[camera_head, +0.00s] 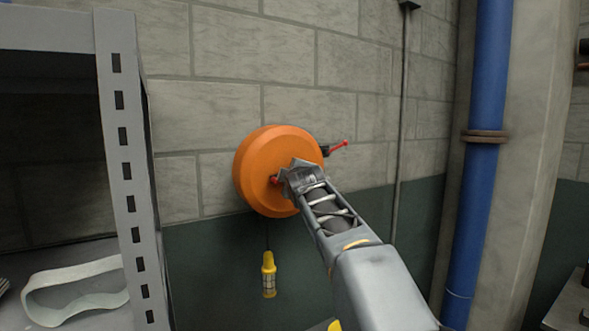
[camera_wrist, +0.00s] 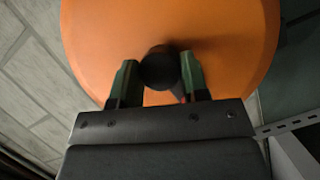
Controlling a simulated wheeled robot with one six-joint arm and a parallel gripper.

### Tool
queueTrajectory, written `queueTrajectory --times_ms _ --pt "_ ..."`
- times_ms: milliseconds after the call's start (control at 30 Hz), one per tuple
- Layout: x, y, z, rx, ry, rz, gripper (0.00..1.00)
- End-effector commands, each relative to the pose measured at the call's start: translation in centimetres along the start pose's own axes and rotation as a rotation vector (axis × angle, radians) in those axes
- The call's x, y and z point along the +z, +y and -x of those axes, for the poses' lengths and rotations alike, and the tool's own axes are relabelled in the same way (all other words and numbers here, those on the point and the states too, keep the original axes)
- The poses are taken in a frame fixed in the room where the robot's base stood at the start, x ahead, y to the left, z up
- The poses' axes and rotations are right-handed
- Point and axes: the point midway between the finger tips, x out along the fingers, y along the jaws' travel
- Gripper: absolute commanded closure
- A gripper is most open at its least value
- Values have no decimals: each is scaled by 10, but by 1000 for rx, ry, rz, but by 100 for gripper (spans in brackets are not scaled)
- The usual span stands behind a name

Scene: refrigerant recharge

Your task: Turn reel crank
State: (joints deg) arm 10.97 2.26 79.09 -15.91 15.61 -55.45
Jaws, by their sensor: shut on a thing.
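The reel is a round orange drum (camera_head: 262,150) mounted on the block wall, and it fills much of the wrist view (camera_wrist: 215,40). My gripper (camera_head: 290,177) is at the front face of the reel and covers part of it. In the wrist view, a dark round crank knob (camera_wrist: 159,68) sits between the two green-sided fingers of my gripper (camera_wrist: 158,84), which are shut on it. A small red part (camera_head: 273,180) shows just left of my gripper. Most of the crank arm is hidden by my gripper.
A red-handled lever (camera_head: 338,147) sticks out right of the reel. A yellow lamp-like fitting (camera_head: 268,275) hangs below it. A grey metal shelf (camera_head: 130,170) with a pale looped strap (camera_head: 75,290) stands at left. A blue pipe (camera_head: 481,170) runs up the wall at right.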

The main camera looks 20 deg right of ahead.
Motion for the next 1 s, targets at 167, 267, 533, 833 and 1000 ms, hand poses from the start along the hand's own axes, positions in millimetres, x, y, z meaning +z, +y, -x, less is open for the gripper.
queueTrajectory --times_ms 167,267,533,833,1000 --pt "-1 3 0 -23 0 -63 82" --pt "-1 3 0 -32 -1 -85 82" --pt "0 2 0 -41 -1 -107 82" --pt "0 1 0 -41 -1 -107 82" --pt "0 1 0 -42 -1 -106 42"
